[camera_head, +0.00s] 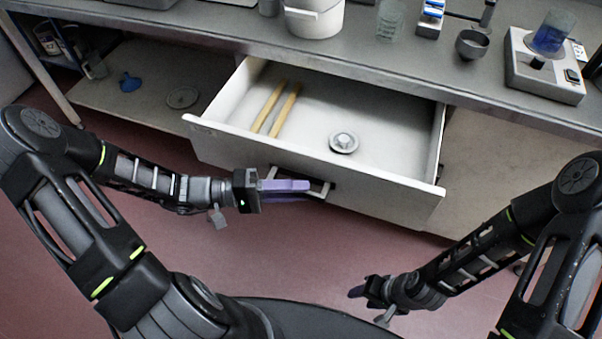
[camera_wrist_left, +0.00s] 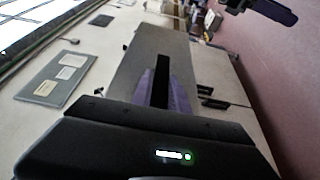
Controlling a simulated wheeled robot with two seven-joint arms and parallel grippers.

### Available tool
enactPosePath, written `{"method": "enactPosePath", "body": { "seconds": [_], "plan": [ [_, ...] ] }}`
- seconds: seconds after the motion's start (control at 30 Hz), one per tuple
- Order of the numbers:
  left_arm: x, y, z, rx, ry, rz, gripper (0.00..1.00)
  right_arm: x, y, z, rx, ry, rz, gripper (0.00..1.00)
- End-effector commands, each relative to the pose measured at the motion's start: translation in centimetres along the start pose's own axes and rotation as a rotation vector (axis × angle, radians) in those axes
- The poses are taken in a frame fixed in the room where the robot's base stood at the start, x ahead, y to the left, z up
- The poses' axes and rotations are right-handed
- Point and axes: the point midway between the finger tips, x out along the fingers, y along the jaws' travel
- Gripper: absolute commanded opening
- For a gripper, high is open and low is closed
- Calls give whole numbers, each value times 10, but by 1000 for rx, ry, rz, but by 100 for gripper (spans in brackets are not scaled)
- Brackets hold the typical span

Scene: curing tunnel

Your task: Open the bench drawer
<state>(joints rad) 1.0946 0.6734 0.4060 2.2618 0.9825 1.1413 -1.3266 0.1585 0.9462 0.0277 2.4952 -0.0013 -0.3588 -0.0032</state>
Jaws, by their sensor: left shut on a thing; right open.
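The bench drawer (camera_head: 390,198) is pulled well out from under the bench, with its inside in view. Two yellow sticks (camera_head: 269,108) and a round grey lidded piece (camera_head: 343,142) lie in it. Its handle (camera_head: 318,189) is on the front face. My left gripper (camera_head: 300,188), with purple fingers, is at the handle and shut on it. In the left wrist view, the purple fingers (camera_wrist_left: 165,92) point at a grey panel; the handle is hard to make out there. My right gripper (camera_head: 358,291) is open and empty over the floor at the lower right.
The bench top (camera_head: 350,58) holds a white pot (camera_head: 314,18), a glass beaker (camera_head: 390,18), a dark cup (camera_head: 472,43) and a stirrer device (camera_head: 543,68). The floor before the drawer is clear.

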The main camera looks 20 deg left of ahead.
Motion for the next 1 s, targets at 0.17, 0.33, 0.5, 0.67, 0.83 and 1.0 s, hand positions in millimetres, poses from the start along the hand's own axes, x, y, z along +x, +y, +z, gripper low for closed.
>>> {"method": "enactPosePath", "body": {
  "seconds": [0.17, 0.33, 0.5, 0.67, 0.83, 1.0],
  "plan": [
    [-3, -1, 5, 0, 1, -1, 0, -1, 0, 0, 0, 0, 0, 44],
    [-3, -1, 5, 1, 0, -1, 0, -1, 0, 0, 0, 0, 0, 44],
    [-3, -1, 5, 1, 0, -1, 26, -1, 0, 0, 0, 0, 0, 44],
    [-2, 0, 5, 1, 0, -1, 39, -1, 0, 0, 0, 0, 0, 44],
    [-2, 0, 5, 1, 0, 0, 42, -1, 0, 0, 0, 0, 0, 44],
    [-4, 0, 4, 1, 1, 0, 42, -1, 0, 0, 0, 0, 0, 44]
  ]
}}
